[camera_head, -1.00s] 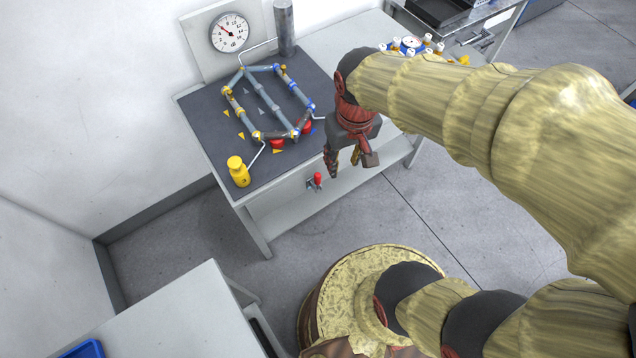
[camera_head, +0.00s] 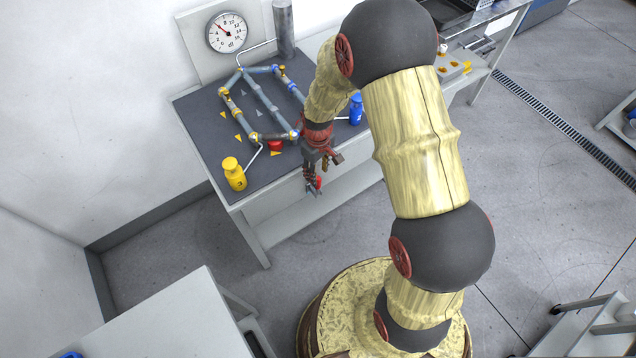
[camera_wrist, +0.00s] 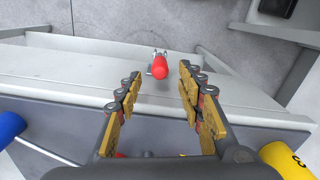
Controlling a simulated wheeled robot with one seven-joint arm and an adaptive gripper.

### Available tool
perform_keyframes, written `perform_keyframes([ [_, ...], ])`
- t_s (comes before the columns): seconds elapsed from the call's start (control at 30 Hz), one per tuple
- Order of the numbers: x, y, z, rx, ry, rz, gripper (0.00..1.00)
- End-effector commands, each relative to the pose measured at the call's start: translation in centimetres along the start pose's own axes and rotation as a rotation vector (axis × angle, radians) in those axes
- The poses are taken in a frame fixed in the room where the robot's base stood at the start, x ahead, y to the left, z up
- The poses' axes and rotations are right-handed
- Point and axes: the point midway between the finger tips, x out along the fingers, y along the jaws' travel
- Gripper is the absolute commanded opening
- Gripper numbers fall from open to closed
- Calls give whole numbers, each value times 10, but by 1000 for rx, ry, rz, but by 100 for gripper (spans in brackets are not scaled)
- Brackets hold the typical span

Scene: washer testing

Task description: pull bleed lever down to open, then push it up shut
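The bleed lever (camera_wrist: 160,67) has a red grip on a small metal valve, seen near the front edge of the bench in the wrist view. In the head view the red lever (camera_head: 318,184) is partly hidden by my gripper (camera_head: 317,174). In the wrist view my gripper (camera_wrist: 160,84) is open, with one finger on each side of the line to the lever. The lever shows between and slightly beyond the fingertips, and no contact is visible.
A lower shelf (camera_head: 290,215) lies beneath. The floor in front is clear.

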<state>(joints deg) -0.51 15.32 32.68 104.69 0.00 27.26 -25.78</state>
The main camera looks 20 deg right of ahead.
Motion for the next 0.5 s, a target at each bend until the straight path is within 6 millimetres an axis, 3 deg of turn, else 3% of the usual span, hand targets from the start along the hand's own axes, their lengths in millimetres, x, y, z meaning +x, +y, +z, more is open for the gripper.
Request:
perform_keyframes([
  [0.5, 68, 0, 0, 0, -2, -1, 38],
])
